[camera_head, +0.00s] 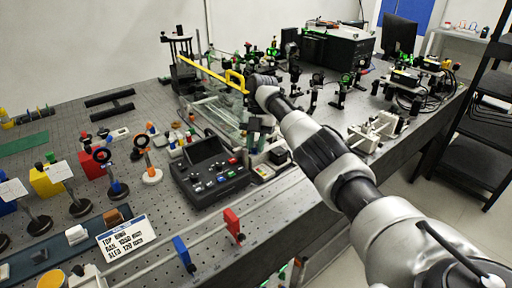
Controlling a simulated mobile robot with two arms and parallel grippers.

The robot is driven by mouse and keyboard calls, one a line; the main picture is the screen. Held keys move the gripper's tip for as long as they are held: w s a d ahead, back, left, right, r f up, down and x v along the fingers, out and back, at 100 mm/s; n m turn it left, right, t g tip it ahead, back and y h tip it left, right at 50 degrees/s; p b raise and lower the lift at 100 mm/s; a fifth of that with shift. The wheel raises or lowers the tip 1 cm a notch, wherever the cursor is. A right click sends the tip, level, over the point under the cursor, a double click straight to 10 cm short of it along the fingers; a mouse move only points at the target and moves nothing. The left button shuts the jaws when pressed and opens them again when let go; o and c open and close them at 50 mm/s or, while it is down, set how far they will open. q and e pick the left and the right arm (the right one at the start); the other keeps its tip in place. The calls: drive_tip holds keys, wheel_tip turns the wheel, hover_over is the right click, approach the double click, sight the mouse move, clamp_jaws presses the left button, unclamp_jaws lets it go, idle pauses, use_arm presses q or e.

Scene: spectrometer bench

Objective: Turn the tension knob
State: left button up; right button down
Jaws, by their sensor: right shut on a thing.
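My right arm reaches in from the lower right to a glass-sided rig (212,106) in the middle of the bench. My right gripper (250,82) is at the rig's upper right end, beside a yellow loop handle (235,80) and the end of a yellow bar (200,69). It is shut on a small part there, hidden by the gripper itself. No tension knob can be made out clearly, so I cannot tell whether this part is the knob. My left gripper is not in view.
A black control box (209,178) with coloured buttons stands in front of the rig. Optics on posts crowd the bench behind and to the right. A white label card (125,238) lies at the front left. A black shelf rack (480,140) stands at the right.

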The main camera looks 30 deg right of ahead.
drive_tip(key=shift+w+r, duration=0.1)
drive_tip(key=shift+r, duration=0.05)
idle(0.3)
drive_tip(key=c, duration=1.3)
unclamp_jaws()
